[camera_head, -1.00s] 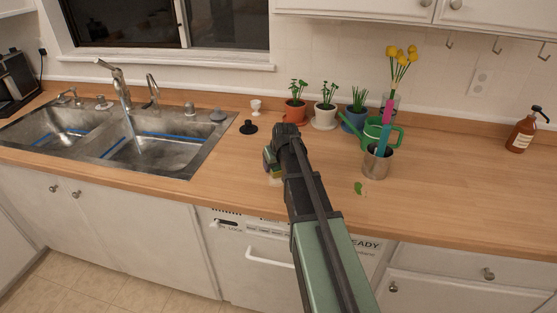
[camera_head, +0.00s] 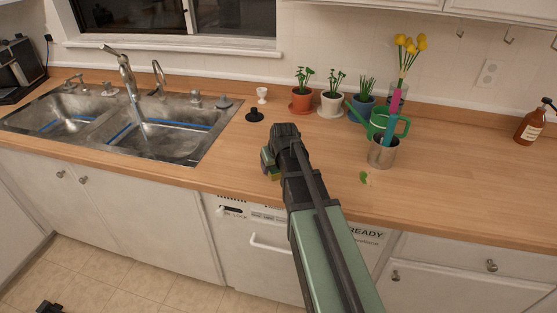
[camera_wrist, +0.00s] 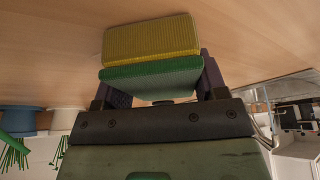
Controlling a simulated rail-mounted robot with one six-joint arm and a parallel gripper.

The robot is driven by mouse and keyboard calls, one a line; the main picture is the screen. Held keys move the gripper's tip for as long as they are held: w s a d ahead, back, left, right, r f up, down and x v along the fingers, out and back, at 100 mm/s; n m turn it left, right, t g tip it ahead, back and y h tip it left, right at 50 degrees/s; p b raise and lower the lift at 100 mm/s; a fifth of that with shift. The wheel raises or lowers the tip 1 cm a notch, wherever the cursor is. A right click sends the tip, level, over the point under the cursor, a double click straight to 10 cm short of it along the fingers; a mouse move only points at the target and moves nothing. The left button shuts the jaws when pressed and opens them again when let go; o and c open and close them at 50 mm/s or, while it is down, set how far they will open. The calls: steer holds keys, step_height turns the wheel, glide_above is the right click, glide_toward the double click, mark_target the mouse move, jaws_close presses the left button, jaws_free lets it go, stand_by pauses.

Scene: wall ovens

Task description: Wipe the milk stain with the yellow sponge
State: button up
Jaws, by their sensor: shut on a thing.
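My gripper (camera_head: 268,162) is low over the wooden counter near its front edge, shut on the yellow sponge (camera_wrist: 150,38). The sponge is a block with a yellow layer and a green layer (camera_wrist: 150,75). In the wrist view it sits between the two dark fingers, its yellow side towards the counter. In the head view only a small bit of the sponge (camera_head: 274,177) shows beside my gripper. I cannot tell whether it touches the counter. I cannot make out the milk stain in either view now; my arm and the sponge hide part of the counter.
A double sink (camera_head: 150,135) lies left. A black stopper (camera_head: 254,115) and white egg cup (camera_head: 262,95) stand behind my gripper. Potted plants (camera_head: 332,102), a green watering can (camera_head: 385,124) and a metal cup (camera_head: 382,153) stand behind and right. The right counter is mostly clear.

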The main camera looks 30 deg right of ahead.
steer(key=shift+s+a+f, duration=0.1)
steer(key=shift+s+a, duration=0.65)
steer(key=shift+w, duration=0.1)
steer(key=shift+r+p, duration=0.35)
steer(key=shift+p, duration=0.1)
steer(key=r+p, duration=0.5)
steer(key=shift+w+d+r, duration=0.1)
steer(key=shift+d+r, duration=0.15)
step_height(320, 180, up, 3)
steer(key=p, duration=0.3)
steer(key=shift+p, duration=0.3)
